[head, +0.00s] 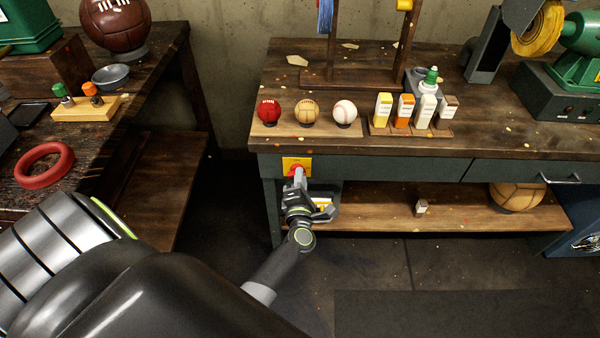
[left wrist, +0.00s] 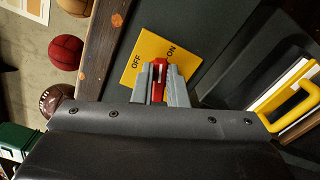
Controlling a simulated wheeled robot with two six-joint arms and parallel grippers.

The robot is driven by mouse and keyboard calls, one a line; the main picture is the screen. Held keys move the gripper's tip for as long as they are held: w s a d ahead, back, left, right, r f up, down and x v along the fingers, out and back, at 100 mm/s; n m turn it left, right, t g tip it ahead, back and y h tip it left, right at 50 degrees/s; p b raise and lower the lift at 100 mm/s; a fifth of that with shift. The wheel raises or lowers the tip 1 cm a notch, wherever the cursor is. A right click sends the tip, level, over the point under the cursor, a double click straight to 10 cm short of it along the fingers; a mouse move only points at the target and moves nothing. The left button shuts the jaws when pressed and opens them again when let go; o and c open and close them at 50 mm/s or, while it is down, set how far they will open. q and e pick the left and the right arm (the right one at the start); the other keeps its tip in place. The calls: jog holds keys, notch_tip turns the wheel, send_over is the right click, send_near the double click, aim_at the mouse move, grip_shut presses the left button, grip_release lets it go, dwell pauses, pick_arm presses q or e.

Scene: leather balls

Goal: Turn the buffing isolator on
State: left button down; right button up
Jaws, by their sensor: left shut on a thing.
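The buffing isolator is a yellow plate (head: 290,162) with a red handle (head: 297,170), on the front left of the bench's apron. In the left wrist view the yellow plate (left wrist: 143,48) carries the words OFF and ON, and the red handle (left wrist: 159,72) stands between my fingers. My left gripper (head: 299,178) is shut on the red handle; it also shows in the left wrist view (left wrist: 161,84). The handle's tip lies between the two words, and I cannot tell which setting it is at. The fingers hide part of the handle. My right gripper is not in view.
The bench top (head: 470,145) holds a red ball (head: 269,111), a tan ball (head: 306,112), a white baseball (head: 345,112) and several small bottles. The green buffing machine (head: 580,68) stands at the right. A yellow-handled item (left wrist: 296,102) is close to my left gripper.

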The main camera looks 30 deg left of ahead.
pick_arm(q)
jog(key=shift+f+m+p, duration=0.2)
jog(key=shift+m+p, duration=0.95)
jog(key=shift+m, duration=1.05)
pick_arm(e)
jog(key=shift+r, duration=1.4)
pick_arm(q)
jog(key=c, duration=1.4)
grip_release()
jog(key=shift+w, duration=0.1)
jog(key=shift+c, duration=0.2)
jog(key=shift+d, duration=0.1)
